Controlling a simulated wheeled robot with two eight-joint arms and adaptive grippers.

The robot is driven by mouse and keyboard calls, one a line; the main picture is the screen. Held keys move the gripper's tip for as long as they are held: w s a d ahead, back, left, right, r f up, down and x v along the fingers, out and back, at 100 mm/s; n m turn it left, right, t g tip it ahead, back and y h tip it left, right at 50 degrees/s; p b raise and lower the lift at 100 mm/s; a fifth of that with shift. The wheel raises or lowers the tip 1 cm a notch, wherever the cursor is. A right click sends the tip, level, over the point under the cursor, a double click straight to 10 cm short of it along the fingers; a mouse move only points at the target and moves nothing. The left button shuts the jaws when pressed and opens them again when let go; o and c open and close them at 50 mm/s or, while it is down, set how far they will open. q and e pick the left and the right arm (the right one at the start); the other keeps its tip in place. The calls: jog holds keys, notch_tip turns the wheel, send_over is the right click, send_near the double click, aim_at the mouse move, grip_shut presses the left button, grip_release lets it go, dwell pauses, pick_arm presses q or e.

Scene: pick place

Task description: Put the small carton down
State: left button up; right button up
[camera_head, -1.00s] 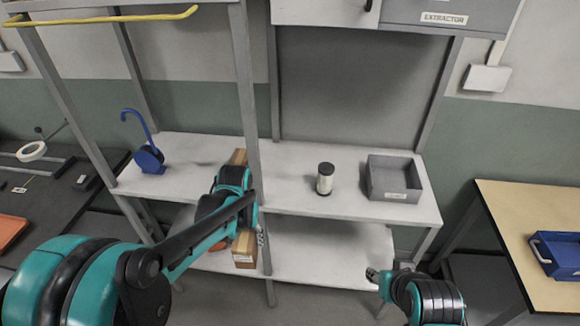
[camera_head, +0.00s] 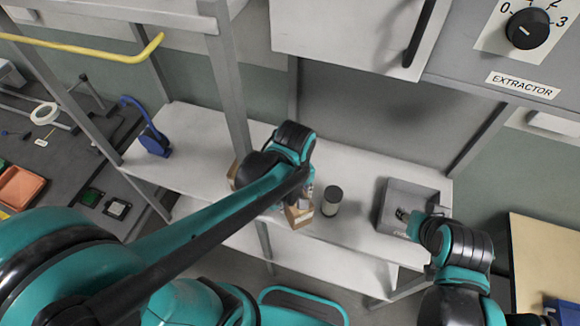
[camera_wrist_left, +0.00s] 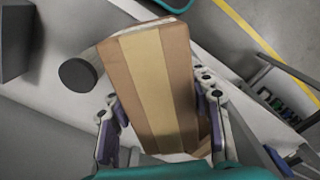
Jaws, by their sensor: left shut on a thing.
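The small carton (camera_wrist_left: 155,80) is brown with a paler tape band. In the left wrist view it sits between the two fingers of my left gripper (camera_wrist_left: 158,95), which is shut on it. In the head view the carton (camera_head: 299,214) shows below my left gripper (camera_head: 306,194), by the front edge of the white shelf, left of a dark-lidded jar (camera_head: 332,200). My left arm hides part of it. I cannot tell whether its base touches the shelf. My right gripper (camera_head: 404,214) is over the front of the grey bin; its fingers are too small to read.
The grey bin (camera_head: 424,192) stands at the shelf's right end. Another brown box (camera_head: 234,172) is partly hidden behind my left arm, near the grey upright (camera_head: 228,85). A blue object (camera_head: 153,140) stands at the left. White shelf (camera_head: 355,165) is bare behind the jar.

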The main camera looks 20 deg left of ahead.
pick_arm(q)
jog(key=w+f, duration=0.2)
jog(key=w, duration=0.1)
jog(key=w+a+f+b, duration=0.1)
jog(key=w+f, duration=0.1)
jog(key=w, duration=0.2)
jog(key=w+a+f+b, duration=0.1)
jog(key=w+f, duration=0.1)
jog(key=w, duration=0.1)
jog(key=shift+w+f, duration=0.2)
jog(key=shift+f, duration=0.1)
jog(key=shift+f+b, duration=0.65)
jog(key=shift+f, duration=1.3)
jog(key=shift+f, duration=0.1)
jog(key=o, duration=1.3)
jog(key=shift+r, duration=0.4)
notch_tip(320, 180, up, 12)
jog(key=p, duration=0.3)
jog(key=shift+f, duration=0.25)
